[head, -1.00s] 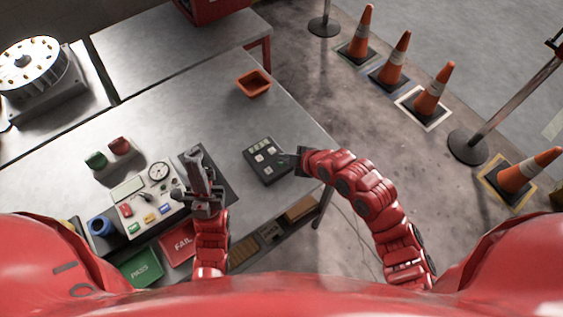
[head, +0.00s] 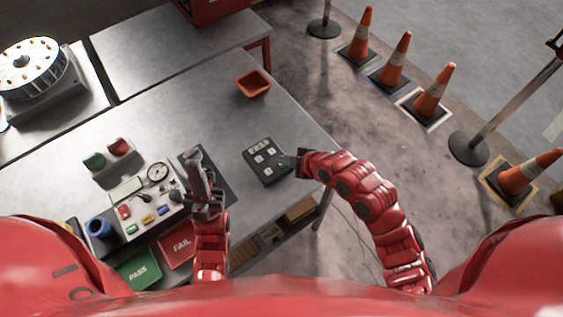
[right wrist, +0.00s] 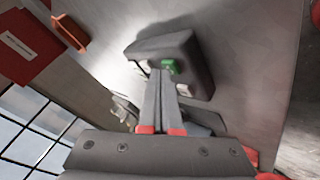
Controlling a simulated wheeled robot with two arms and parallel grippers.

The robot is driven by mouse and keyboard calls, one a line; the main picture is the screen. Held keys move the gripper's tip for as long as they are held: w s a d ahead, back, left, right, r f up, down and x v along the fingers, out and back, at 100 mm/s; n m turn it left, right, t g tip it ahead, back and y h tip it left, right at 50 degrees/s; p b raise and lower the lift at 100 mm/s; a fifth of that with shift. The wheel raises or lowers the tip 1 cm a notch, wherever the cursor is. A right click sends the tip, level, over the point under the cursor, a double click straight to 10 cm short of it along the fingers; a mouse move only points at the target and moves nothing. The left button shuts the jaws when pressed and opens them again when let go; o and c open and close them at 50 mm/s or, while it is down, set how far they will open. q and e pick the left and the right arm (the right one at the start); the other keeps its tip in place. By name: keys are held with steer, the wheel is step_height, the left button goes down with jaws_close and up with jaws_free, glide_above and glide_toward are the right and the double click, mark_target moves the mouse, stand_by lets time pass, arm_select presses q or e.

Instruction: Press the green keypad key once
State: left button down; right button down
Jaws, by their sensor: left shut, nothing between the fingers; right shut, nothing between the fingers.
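The dark keypad (head: 254,151) lies on the grey table, with a pale green display strip and small pale keys in the head view. In the right wrist view, the keypad (right wrist: 190,48) shows a green key (right wrist: 169,66) beside pale keys. My right gripper (head: 284,162) is shut and empty at the keypad's right side. In the right wrist view its fingertips (right wrist: 160,72) appear right beside the green key; I cannot tell whether they touch it. The fingers hide part of the keypad. My left gripper (head: 195,160) is shut and empty, left of the keypad.
A control panel (head: 143,213) with a gauge and coloured buttons stands left of my left gripper. Green and red knobs (head: 118,148) are behind it. An orange bin (head: 253,84) sits beyond the keypad. Green PASS (head: 140,269) and red FAIL (head: 177,246) trays are at the front.

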steer(key=shift+f, duration=0.2)
steer(key=shift+r, duration=0.1)
stand_by(0.4)
steer(key=shift+r, duration=0.7)
steer(key=shift+r, duration=0.1)
steer(key=shift+r+p, duration=1.2)
steer(key=shift+r, duration=1.25)
